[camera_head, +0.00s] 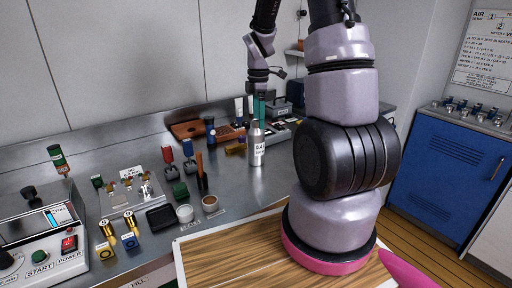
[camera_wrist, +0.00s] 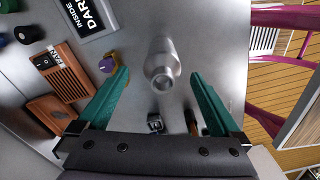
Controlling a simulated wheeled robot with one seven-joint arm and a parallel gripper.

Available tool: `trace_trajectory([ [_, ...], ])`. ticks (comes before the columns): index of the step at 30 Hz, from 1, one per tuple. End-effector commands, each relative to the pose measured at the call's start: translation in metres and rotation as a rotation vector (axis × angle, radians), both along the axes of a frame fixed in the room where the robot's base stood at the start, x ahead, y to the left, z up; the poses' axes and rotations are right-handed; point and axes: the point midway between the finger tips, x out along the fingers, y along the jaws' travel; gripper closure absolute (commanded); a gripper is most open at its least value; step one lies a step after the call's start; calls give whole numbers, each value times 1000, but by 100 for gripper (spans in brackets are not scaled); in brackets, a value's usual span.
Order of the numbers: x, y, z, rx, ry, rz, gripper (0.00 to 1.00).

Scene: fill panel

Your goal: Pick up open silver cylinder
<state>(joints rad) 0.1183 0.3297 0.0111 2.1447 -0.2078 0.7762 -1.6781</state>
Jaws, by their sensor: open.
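The open silver cylinder (camera_head: 257,148) stands upright on the grey metal counter, with a narrow neck and dark lettering on its side. In the wrist view the silver cylinder (camera_wrist: 161,60) is seen from above, its open mouth facing the camera. My gripper (camera_wrist: 158,74) is open, with one teal finger on each side of the cylinder in the picture and gaps on both sides. In the head view my gripper (camera_head: 258,107) is at and just above the cylinder's top. Nothing is held. Part of the far finger is hard to make out there.
A wooden box (camera_wrist: 65,68) and a purple knob (camera_wrist: 108,62) lie left of the cylinder in the wrist view. A dark label plate (camera_wrist: 92,14) is at the upper left. Small items lie below, between the fingers. The counter right of the cylinder is mostly clear.

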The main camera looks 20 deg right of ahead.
Motion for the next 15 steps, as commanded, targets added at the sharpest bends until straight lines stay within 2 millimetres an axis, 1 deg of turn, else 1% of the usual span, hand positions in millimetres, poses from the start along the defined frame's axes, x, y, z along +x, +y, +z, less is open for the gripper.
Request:
trace_trajectory([
  [1,-1,0,-5,0,2,0,0],
  [5,-1,2,-13,0,2,0,0],
  [11,-2,11,-42,0,3,1,0],
  [12,-2,9,-48,0,4,-2,0],
  [15,-2,9,-57,0,2,-3,0],
])
